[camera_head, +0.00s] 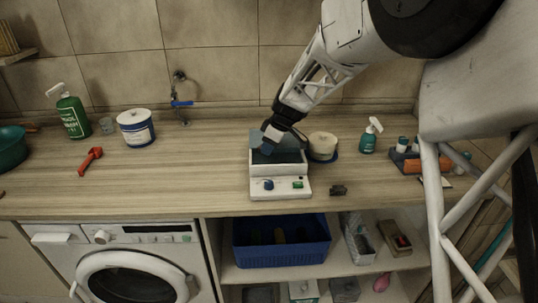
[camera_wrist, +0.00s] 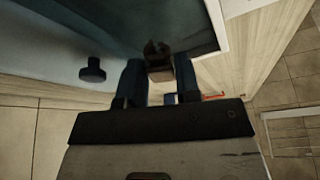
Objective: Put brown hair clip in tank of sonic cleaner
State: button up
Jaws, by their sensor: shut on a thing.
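The sonic cleaner (camera_head: 281,187) is a white box with a dark open tank on top and a blue knob and green switch on its front. My gripper (camera_head: 268,146) points down over the tank, at its back left part. In the wrist view my gripper (camera_wrist: 159,78) is shut on the brown hair clip (camera_wrist: 157,58), which sits between the two dark blue fingers. In the head view the clip is hidden at the fingertips, and I cannot tell its exact height over the tank. A bluish panel, perhaps the lid (camera_head: 257,136), shows behind the fingers.
A small dark object (camera_head: 338,190) lies on the counter right of the cleaner. A cream round tub (camera_head: 322,146) stands close behind on the right. A white-blue tub (camera_head: 136,128), red tool (camera_head: 90,159) and green bottle (camera_head: 73,117) are left. The counter (camera_head: 195,180) left of the cleaner is clear.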

jog(key=shift+f, duration=0.1)
jog(key=shift+f, duration=1.65)
jog(key=shift+f, duration=0.15)
jog(key=o, duration=0.7)
jog(key=shift+r, duration=0.2)
jog(key=v, duration=1.2)
jog(key=shift+s+d, duration=0.1)
